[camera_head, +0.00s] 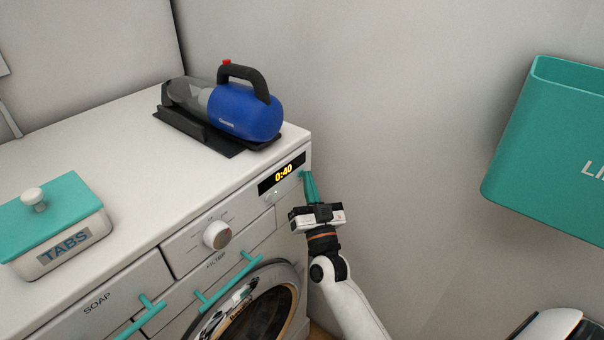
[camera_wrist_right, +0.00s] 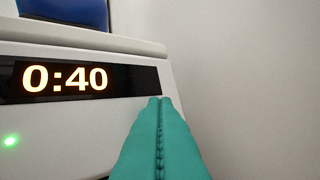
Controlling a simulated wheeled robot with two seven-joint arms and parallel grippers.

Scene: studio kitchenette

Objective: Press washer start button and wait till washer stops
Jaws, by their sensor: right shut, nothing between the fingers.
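The white washer (camera_head: 150,240) stands on the left in the head view, its round door (camera_head: 265,305) low at the front. Its display (camera_head: 282,174) reads 0:40; the display also shows large in the right wrist view (camera_wrist_right: 70,80). A small green light (camera_wrist_right: 11,141) glows below the display. My right gripper (camera_head: 305,174) has its teal fingers shut and empty, with the tips at the right end of the display panel. The fingers also show in the right wrist view (camera_wrist_right: 160,100). They hide whatever is behind the tips; I cannot tell whether they touch the panel. My left gripper is not in view.
A blue handheld vacuum (camera_head: 240,105) sits in a black tray on the washer top. A TABS box (camera_head: 60,235) with a teal lid stands at the left. A teal bin (camera_head: 550,150) is on the right wall. The dial (camera_head: 216,235) and teal handles stick out from the front.

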